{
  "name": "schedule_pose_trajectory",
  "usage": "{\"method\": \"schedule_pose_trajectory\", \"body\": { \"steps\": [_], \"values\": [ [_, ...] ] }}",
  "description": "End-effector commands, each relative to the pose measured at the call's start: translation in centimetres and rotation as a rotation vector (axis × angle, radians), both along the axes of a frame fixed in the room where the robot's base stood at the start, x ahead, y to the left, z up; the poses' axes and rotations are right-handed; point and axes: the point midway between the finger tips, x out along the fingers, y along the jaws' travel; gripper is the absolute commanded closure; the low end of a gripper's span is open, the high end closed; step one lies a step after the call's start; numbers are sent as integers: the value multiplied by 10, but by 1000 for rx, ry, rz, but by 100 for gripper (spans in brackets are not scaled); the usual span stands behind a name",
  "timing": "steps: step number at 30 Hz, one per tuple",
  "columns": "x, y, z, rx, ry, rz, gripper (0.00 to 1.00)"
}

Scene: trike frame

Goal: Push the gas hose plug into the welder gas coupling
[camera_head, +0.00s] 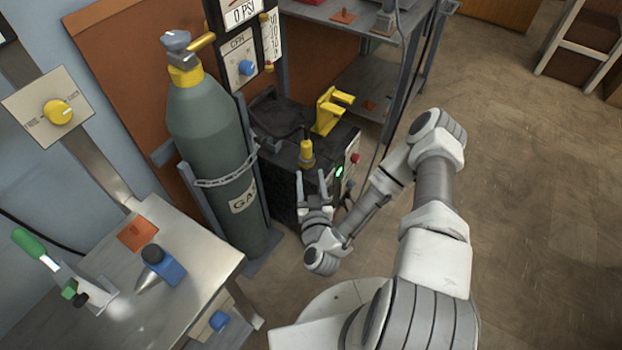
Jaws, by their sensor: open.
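The black welder (277,177) stands on the floor right of the green gas cylinder (208,135). A small yellow fitting with a dark upper end (306,152) stands upright on the welder's top, near its front. I cannot tell whether it is the gas hose plug, the coupling or both together. A dark hose seems to run behind it. My gripper (311,180) is open, its two fingers pointing up in the picture, just below the yellow fitting. Nothing shows between the fingers. The gripper and arm hide part of the welder's front.
A yellow bracket (331,111) stands on the welder's back right. A metal bench (170,262) with a blue tool (163,266) is at lower left. A shelf table (366,83) stands behind. Floor (530,220) at right is clear.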

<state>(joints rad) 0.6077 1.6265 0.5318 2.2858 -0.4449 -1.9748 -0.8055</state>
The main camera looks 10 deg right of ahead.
Motion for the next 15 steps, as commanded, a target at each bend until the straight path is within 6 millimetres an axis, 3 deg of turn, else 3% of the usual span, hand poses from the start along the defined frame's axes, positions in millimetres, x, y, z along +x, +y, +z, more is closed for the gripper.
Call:
{"method": "schedule_pose_trajectory", "body": {
  "steps": [15],
  "values": [
    [-7, 1, 7, 1, -20, -9, 44]
  ]
}}
